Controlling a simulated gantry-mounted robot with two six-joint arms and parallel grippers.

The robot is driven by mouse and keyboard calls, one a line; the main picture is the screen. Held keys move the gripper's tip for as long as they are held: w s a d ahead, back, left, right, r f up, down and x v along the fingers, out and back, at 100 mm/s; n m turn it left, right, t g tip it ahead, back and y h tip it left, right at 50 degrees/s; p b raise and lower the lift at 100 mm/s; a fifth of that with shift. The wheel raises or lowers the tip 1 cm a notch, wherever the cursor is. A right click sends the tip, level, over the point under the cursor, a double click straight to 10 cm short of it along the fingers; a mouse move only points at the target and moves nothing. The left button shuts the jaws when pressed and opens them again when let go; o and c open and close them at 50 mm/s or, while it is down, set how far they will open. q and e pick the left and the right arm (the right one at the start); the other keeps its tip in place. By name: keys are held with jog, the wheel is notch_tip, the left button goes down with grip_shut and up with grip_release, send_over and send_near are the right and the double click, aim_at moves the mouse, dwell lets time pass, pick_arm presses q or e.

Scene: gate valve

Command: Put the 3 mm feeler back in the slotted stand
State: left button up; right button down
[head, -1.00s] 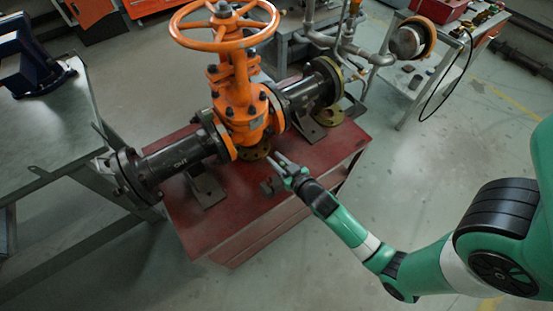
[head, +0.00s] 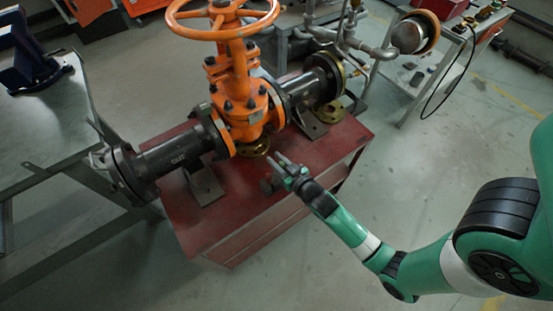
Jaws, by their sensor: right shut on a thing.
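My right gripper (head: 280,163) is over the red bench top, just in front of the orange gate valve (head: 242,108) and its brass lower flange (head: 254,149). Its fingers point up and left in the picture. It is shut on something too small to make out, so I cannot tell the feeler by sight. A small dark block (head: 266,187) shows just left of the gripper, partly hidden by it; I cannot tell whether it is the slotted stand. No slots can be made out. My left gripper is not in view.
The valve's black flanged pipes (head: 172,158) span the red bench (head: 235,222), with the orange handwheel (head: 240,42) above. A grey table (head: 50,125) stands left. The bench's front is clear.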

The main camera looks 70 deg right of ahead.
jog(key=shift+f+b, duration=0.95)
jog(key=shift+f, duration=0.15)
jog(key=c, duration=0.6)
grip_release()
jog(key=v, duration=1.1)
jog(key=shift+s+r+p, duration=0.2)
jog(key=shift+p, duration=0.1)
jog(key=shift+a, duration=0.15)
